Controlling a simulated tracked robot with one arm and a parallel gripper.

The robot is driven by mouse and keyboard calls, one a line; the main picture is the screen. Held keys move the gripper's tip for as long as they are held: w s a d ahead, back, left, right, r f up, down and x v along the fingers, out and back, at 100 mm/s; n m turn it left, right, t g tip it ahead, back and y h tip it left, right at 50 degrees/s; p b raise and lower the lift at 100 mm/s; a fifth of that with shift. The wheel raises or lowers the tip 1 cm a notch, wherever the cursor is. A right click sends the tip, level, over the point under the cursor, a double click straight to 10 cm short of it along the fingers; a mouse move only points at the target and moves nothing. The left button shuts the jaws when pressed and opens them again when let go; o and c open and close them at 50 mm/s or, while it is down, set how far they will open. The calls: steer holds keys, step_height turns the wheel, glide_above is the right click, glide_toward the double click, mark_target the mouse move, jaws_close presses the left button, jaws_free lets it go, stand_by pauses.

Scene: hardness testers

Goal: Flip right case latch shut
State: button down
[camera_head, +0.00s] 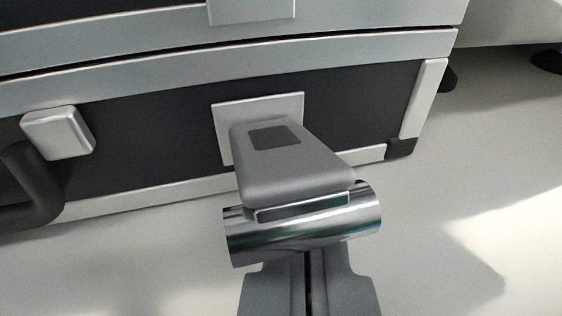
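The case (340,90) has black sides and silver metal edges. Its lid (370,18) is down, with a dark seam along the join. The latch (300,172) is a grey tapered lever with a dark square. It sticks out from a square silver plate (222,130) below the seam, swung away from the case front. A chrome cylinder (300,228) lies across the lever's near end. My gripper (309,255) is at the bottom, its two grey fingers together with a thin seam. Its tips meet the cylinder's near side in the picture; whether they touch it is unclear.
A square catch plate (252,10) is on the lid above the latch. A silver handle mount (58,132) and dark handle (28,195) stand out at the left. The pale tabletop (440,240) is clear at right. Dark feet (546,61) show behind.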

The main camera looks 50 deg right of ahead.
mark_target(312, 190)
steer(key=shift+r, duration=0.15)
steer(key=shift+r+p, duration=1.3)
steer(key=shift+p, duration=0.25)
steer(key=shift+r, duration=0.2)
steer(key=shift+w+d+r+p, duration=0.3)
steer(key=shift+r+p, duration=0.3)
steer(key=shift+p, duration=0.45)
steer(key=s+a+r, duration=0.2)
steer(key=s+a, duration=0.2)
steer(key=s, duration=0.2)
steer(key=shift+s+a, duration=0.25)
steer(key=shift+a, duration=0.05)
